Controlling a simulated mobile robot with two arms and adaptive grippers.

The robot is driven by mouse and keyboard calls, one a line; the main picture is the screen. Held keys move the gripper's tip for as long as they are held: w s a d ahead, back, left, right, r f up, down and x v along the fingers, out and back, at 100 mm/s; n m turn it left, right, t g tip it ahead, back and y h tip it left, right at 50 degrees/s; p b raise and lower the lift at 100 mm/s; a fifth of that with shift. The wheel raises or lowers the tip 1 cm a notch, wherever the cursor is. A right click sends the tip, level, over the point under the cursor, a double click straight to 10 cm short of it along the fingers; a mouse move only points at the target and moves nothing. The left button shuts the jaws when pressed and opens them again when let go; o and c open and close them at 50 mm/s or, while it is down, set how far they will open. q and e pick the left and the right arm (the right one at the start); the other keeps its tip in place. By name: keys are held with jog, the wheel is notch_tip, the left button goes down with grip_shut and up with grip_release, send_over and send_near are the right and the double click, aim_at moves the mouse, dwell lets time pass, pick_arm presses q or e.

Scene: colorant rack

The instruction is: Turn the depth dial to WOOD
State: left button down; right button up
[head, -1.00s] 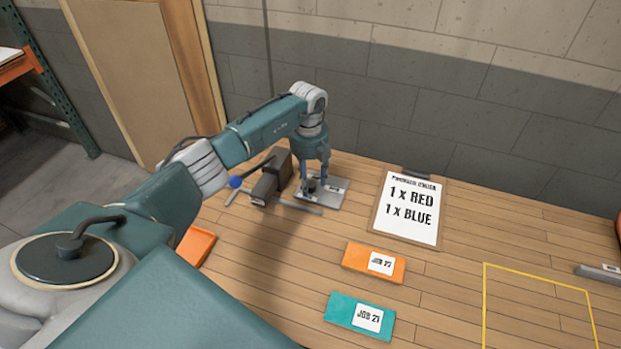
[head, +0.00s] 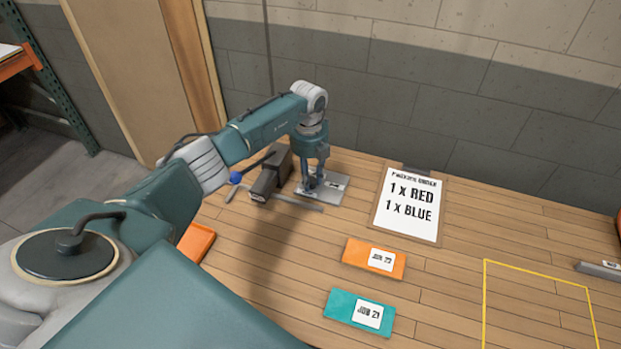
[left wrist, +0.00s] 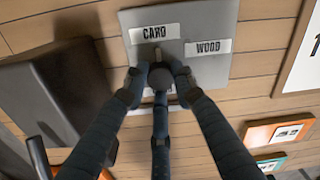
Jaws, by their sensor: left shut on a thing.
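The depth dial (left wrist: 160,76) is a dark round knob on a grey metal plate (left wrist: 190,15), with a light pointer on its upper edge. In the left wrist view the plate carries a CARD label (left wrist: 155,32) and a WOOD label (left wrist: 208,47). The pointer faces up, just below CARD, with WOOD off to its right. My left gripper (head: 312,189) is shut on the dial, with its fingers around the knob; it also shows in the left wrist view (left wrist: 160,88). In the head view the fingers mostly hide the knob. My right gripper is not in view.
A dark block-shaped device (head: 268,178) with a blue-knobbed lever stands left of the plate. A clipboard (head: 409,207) reading 1 x RED, 1 x BLUE lies to the right. An orange card (head: 358,253) and a teal card (head: 345,305) lie nearer. A yellow outline marks empty table.

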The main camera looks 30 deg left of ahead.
pick_arm(q)
jog(key=m+b, duration=0.2)
jog(key=shift+w+f+m+b, duration=0.1)
jog(key=shift+f+m+b, duration=0.05)
jog(key=shift+m+b, duration=0.2)
jog(key=m+b, duration=0.2)
jog(key=m, duration=0.1)
jog(key=m+b, duration=0.2)
jog(key=m, duration=0.1)
jog(key=shift+r+m+b, duration=0.2)
jog(key=shift+m+b, duration=0.55)
jog(key=shift+m, duration=0.6)
jog(key=c, duration=1.5)
grip_release()
jog(key=shift+c, duration=0.2)
jog(key=shift+o, duration=0.7)
